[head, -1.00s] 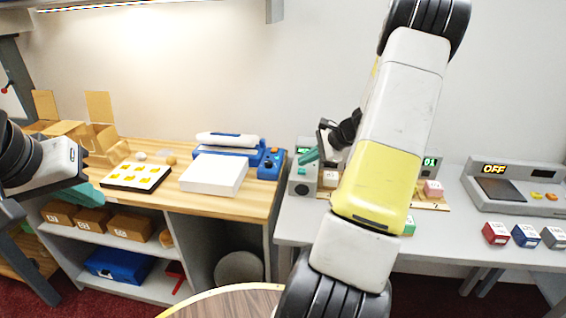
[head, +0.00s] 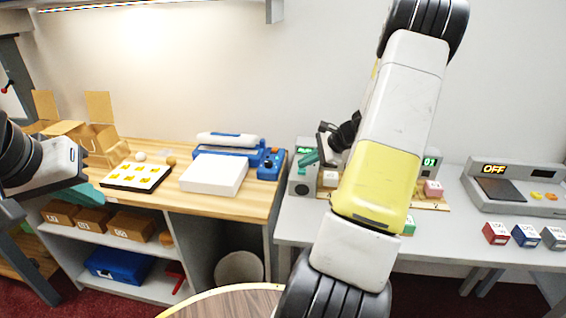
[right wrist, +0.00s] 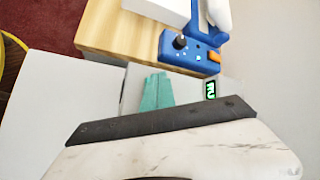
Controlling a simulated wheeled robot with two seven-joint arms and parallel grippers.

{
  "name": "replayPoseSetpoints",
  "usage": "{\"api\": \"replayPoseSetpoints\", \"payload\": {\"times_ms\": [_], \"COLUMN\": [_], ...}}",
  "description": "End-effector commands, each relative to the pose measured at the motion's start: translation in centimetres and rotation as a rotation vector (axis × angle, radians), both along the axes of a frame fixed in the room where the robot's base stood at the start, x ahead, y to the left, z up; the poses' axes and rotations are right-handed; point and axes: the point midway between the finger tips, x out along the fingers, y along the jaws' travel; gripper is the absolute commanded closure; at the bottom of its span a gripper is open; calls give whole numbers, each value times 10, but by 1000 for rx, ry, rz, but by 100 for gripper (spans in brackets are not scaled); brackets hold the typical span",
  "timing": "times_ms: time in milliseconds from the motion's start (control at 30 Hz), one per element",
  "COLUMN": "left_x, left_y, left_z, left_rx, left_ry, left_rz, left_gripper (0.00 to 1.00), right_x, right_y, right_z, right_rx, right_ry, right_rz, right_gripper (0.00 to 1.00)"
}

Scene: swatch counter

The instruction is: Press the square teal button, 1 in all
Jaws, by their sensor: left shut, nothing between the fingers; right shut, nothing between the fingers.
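I cannot pick out a square teal button for certain. The blue control box (head: 270,163) on the wooden counter carries a dark knob, an orange button and a small pale blue spot, clearer in the right wrist view (right wrist: 188,54). A grey unit (head: 301,184) with a green display stands at the left end of the grey table. My right gripper (head: 307,159), with teal fingers, is shut and empty by this unit's upper front; I cannot tell if it touches. The fingers also show in the right wrist view (right wrist: 156,90). My left gripper (head: 90,193) is shut and empty at far left.
A white box (head: 214,174) and a tray with yellow pieces (head: 136,177) lie on the wooden counter. My right arm hides the middle of the grey table. Red (head: 496,233), blue (head: 525,235) and grey blocks sit before the unit reading OFF (head: 518,175).

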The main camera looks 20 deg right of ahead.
Motion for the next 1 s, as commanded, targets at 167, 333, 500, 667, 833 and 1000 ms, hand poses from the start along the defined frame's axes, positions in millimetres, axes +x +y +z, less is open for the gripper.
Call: {"api": "replayPoseSetpoints", "payload": {"times_ms": [167,333,500,667,833,1000], "left_x": [0,0,0,0,0,0], "left_y": [0,0,0,0,0,0], "left_z": [0,0,0,0,0,0], "left_rx": [0,0,0,0,0,0], "left_ry": [0,0,0,0,0,0], "left_rz": [0,0,0,0,0,0], "left_gripper": [100,100,100,100,100,100], "right_x": [0,0,0,0,0,0], "right_y": [0,0,0,0,0,0], "right_z": [0,-2,-4,-6,-8,-10], "right_rx": [0,0,0,0,0,0], "right_ry": [0,0,0,1,1,1], "right_rz": [0,0,0,0,0,1], "right_gripper": [100,100,100,100,100,100]}}
